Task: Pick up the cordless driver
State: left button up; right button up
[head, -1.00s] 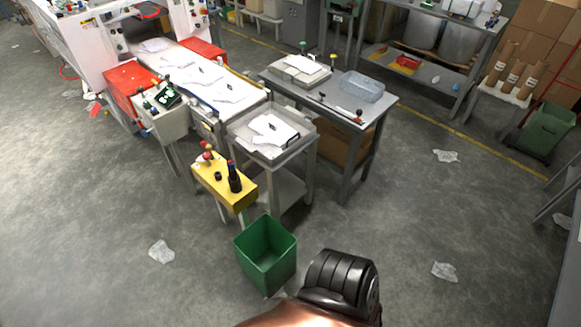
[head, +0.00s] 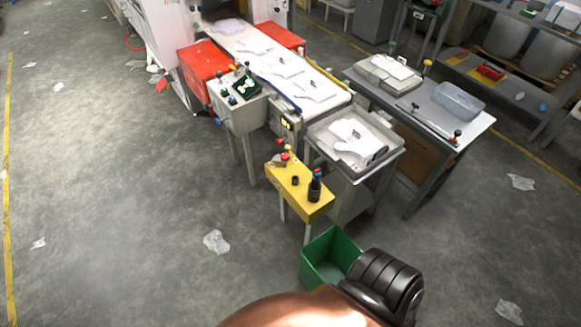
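A dark upright tool with a blue and red top (head: 315,187) stands on the small yellow stand (head: 309,208). It is the most likely cordless driver, but it is too small to be sure. A short dark piece (head: 295,181) and a red-topped item (head: 283,158) are on the same stand, to its left. Neither of my grippers shows. A copper-coloured part and a black ribbed part of my own arm rise at the bottom, right of centre, below the stand.
A green bin (head: 322,262) stands on the floor just in front of the yellow stand. A grey tray table (head: 320,143) with white gloves is behind it, and a grey workbench (head: 473,127) is to the right. Open floor lies to the left, with a crumpled plastic scrap (head: 216,242).

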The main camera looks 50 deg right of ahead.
aim_at(316, 180)
jog(key=i, duration=1.65)
jog(key=z, duration=0.4)
jog(key=i, duration=2.15)
jog(key=z, duration=4.85)
